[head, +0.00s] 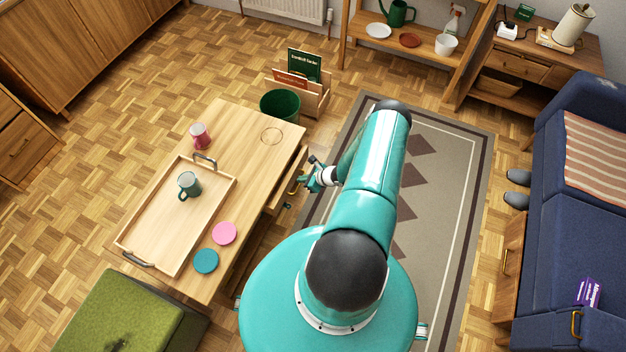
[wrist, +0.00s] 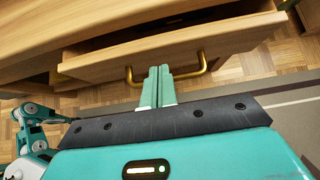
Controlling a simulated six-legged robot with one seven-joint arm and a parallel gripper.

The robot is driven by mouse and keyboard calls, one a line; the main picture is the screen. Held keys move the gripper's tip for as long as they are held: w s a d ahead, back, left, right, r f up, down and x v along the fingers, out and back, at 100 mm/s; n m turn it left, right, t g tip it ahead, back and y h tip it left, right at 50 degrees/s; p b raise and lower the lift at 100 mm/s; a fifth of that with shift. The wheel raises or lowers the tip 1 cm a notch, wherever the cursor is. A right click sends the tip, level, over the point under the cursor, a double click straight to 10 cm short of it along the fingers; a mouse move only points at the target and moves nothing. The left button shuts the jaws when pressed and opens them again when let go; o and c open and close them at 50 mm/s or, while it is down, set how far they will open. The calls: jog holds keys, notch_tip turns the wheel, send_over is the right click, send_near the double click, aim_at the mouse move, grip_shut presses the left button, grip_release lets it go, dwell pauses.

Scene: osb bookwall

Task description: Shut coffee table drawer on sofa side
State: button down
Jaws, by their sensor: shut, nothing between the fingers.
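The wooden coffee table (head: 250,155) stands left of my arm in the head view. Its sofa-side drawer (head: 283,193) sticks out from the table's right side. In the wrist view the drawer front (wrist: 228,42) stands out from under the tabletop (wrist: 50,32), with a dark gap above it. A brass bar handle (wrist: 204,62) is on the drawer front. My gripper (head: 306,184) is at the drawer front. In the wrist view its two fingers (wrist: 158,70) are together and empty, in front of the drawer within the handle's span. I cannot tell whether they touch it.
A tray (head: 150,232) with a green mug (head: 189,185), a red cup (head: 200,136) and two coasters are on the table. A green bin (head: 280,105) stands beyond it. A green pouf (head: 120,312) is near left, the blue sofa (head: 575,215) right. The rug (head: 455,190) between is mostly clear.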

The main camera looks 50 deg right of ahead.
aim_at(289, 175)
jog(key=shift+w+a, duration=0.2)
jog(key=shift+w, duration=0.35)
jog(key=shift+w+a, duration=0.15)
jog(key=shift+w, duration=0.35)
jog(key=shift+w, duration=0.1)
jog(key=shift+w+a, duration=0.25)
jog(key=shift+w, duration=0.35)
jog(key=shift+w+a, duration=0.25)
jog(key=shift+w, duration=0.3)
